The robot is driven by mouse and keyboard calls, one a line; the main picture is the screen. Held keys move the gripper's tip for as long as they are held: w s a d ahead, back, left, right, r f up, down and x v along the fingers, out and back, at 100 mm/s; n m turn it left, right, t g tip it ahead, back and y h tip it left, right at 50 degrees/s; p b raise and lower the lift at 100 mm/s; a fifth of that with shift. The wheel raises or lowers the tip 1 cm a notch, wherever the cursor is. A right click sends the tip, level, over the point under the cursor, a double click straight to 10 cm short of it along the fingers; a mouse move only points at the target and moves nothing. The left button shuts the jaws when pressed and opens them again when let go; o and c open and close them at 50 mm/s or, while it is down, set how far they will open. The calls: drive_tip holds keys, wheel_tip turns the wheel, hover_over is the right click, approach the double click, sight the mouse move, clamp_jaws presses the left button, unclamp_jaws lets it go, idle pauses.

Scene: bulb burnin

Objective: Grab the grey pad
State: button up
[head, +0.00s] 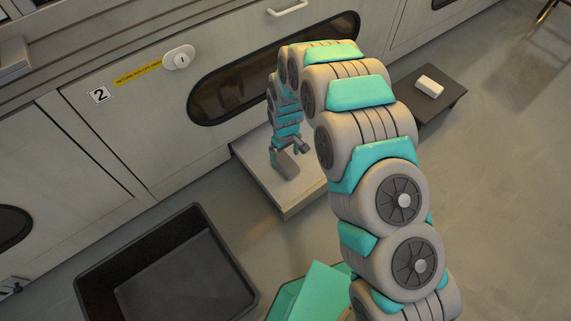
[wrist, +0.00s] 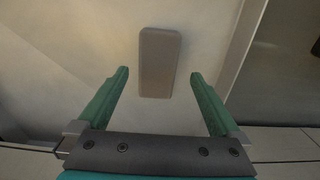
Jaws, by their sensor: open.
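The grey pad (wrist: 160,62) is a small rounded block in the wrist view. It lies on a pale surface, its long side running up the picture, between and ahead of my gripper's fingertips. My gripper (wrist: 160,76) is open, with its two green fingers apart and nothing held between them. The pad's near end is about level with the fingertips in the picture; I see no contact. In the head view the pad (head: 285,163) is on a low pale platform (head: 292,206), right by my gripper (head: 295,147), which is partly hidden by my arm.
A dark open bin (head: 92,282) stands on the floor at the lower left. Cabinets with a dark oval window (head: 225,92) and a "2" label (head: 100,95) rise behind the platform. A white block (head: 430,86) sits on a dark low stand (head: 446,98) at right. Floor at right is clear.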

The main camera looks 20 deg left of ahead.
sight(286, 162)
drive_tip(key=f, duration=0.5)
drive_tip(key=shift+w+b, duration=0.2)
drive_tip(key=shift+b, duration=0.1)
drive_tip(key=shift+r, duration=0.1)
drive_tip(key=c, duration=1.4)
